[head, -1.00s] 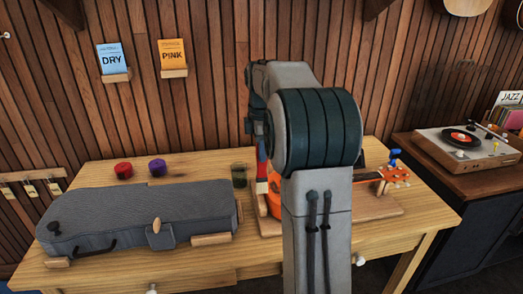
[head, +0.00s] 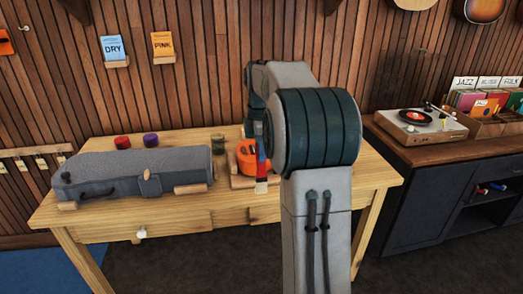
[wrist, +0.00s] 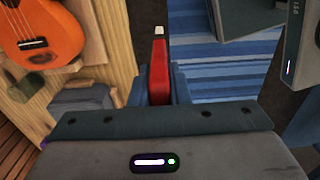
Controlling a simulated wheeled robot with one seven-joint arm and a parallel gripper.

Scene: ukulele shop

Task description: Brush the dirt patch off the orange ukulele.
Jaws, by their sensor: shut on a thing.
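The orange ukulele (head: 246,158) lies on a wooden stand (head: 243,182) on the table, mostly hidden behind my arm in the head view. The wrist view shows part of its body (wrist: 38,35), with strings and a dark bridge, at the upper left. My gripper (wrist: 159,85) is shut on a red brush (wrist: 159,70) with a pale tip. The brush (head: 262,165) also shows in the head view, its pale tip down. In the wrist view it is apart from the ukulele, beyond the table edge, over the floor.
A grey case (head: 135,168) lies on the table's left. A record player (head: 420,121) is on the dark cabinet at right. A blue striped rug (wrist: 220,65) covers floor.

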